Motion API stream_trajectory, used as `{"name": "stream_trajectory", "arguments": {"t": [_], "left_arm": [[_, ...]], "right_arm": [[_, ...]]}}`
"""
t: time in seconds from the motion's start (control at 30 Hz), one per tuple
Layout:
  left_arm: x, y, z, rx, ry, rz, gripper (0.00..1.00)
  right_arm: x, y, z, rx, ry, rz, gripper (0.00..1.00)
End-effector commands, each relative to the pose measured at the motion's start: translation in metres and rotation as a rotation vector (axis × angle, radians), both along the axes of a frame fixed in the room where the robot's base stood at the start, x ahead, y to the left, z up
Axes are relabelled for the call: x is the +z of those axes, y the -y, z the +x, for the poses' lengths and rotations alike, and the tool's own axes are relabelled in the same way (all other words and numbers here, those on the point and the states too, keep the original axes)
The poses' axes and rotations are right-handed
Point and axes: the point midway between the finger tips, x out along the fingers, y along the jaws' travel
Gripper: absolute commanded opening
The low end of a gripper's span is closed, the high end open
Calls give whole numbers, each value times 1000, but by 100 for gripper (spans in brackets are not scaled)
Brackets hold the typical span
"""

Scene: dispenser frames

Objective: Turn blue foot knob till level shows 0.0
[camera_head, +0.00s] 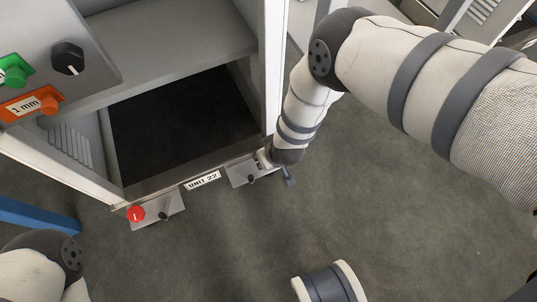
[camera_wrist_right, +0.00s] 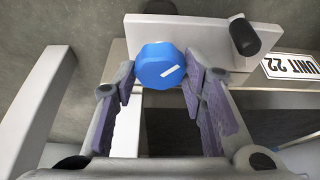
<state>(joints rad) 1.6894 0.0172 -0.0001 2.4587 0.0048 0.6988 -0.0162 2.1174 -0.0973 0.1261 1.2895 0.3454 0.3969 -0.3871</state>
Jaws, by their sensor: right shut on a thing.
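The blue foot knob (camera_wrist_right: 158,62) is faceted, with a white line on its face that slants up to the right. It sits at a light grey foot plate (camera_wrist_right: 195,35). My right gripper (camera_wrist_right: 160,78) is shut on the knob, one finger on each side. In the head view my right arm reaches down to the unit's front right corner, where the gripper (camera_head: 266,158) hides the blue knob. No level reading shows in either view. My left gripper is out of view; only part of that arm shows at the lower left.
A red knob (camera_head: 136,214) sits on the left foot plate (camera_head: 172,205). The UNIT 22 label (camera_head: 202,181) lies between the feet. A black lever (camera_wrist_right: 245,37) stands beside the blue knob. Upper left are green (camera_head: 14,77), orange (camera_head: 49,103) and black (camera_head: 68,58) knobs. The floor in front is mostly clear.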

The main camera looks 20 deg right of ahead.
Motion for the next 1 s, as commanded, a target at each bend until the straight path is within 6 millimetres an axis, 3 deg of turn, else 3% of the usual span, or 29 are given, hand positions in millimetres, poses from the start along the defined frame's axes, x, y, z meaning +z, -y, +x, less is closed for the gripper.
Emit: {"name": "stream_trajectory", "arguments": {"t": [0.5,0.53,0.57,0.87,1.0], "left_arm": [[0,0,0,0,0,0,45],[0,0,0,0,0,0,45],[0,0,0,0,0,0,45],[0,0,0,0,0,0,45],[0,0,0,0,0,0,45]], "right_arm": [[-1,0,-1,-22,-3,0,11],[-1,0,-1,-22,-3,0,41],[-1,0,-1,-22,-3,0,47],[0,0,-1,-22,-1,0,47],[15,1,-6,-22,-2,-1,47]]}}
